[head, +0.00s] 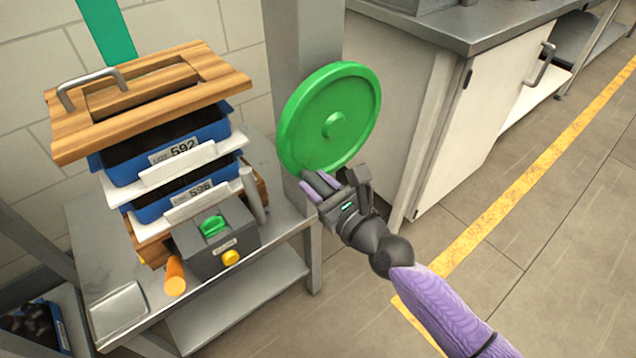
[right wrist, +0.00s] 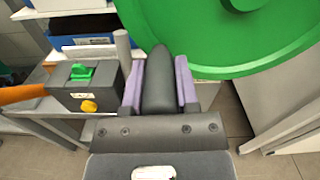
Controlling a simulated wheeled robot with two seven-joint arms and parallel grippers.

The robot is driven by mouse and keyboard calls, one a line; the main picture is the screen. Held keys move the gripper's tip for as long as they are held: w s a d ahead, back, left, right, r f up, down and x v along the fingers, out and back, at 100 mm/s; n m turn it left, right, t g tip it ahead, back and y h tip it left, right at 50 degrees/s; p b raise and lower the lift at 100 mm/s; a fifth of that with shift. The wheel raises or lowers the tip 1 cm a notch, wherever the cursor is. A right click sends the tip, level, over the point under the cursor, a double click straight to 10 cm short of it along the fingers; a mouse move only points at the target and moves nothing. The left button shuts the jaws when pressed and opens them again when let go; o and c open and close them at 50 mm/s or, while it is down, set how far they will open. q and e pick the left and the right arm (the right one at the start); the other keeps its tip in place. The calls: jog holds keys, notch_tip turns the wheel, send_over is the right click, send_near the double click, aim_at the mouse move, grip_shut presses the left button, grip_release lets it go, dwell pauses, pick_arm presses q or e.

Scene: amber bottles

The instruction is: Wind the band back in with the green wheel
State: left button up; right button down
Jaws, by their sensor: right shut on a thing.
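The green wheel (head: 328,118) is a large disc with a raised rim and a central hub, mounted upright beside a grey post. It also fills the top right of the right wrist view (right wrist: 215,40). My right gripper (head: 322,186) is at the wheel's lower rim. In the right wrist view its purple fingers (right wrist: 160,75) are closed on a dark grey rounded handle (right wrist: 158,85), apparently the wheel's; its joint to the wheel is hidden. A teal band (head: 104,30) runs down the wall to behind the wooden lid. My left gripper is out of view.
A wooden lid (head: 200,62) with a metal handle tops stacked blue trays (head: 120,168) on a grey table (head: 85,240). A dark box (head: 232,238) with green and yellow knobs stands in front. A white cabinet (head: 480,130) is right; the floor beyond is clear.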

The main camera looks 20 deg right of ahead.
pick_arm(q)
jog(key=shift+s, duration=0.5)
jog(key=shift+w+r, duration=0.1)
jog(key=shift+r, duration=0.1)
pick_arm(e)
jog(key=shift+r, duration=0.15)
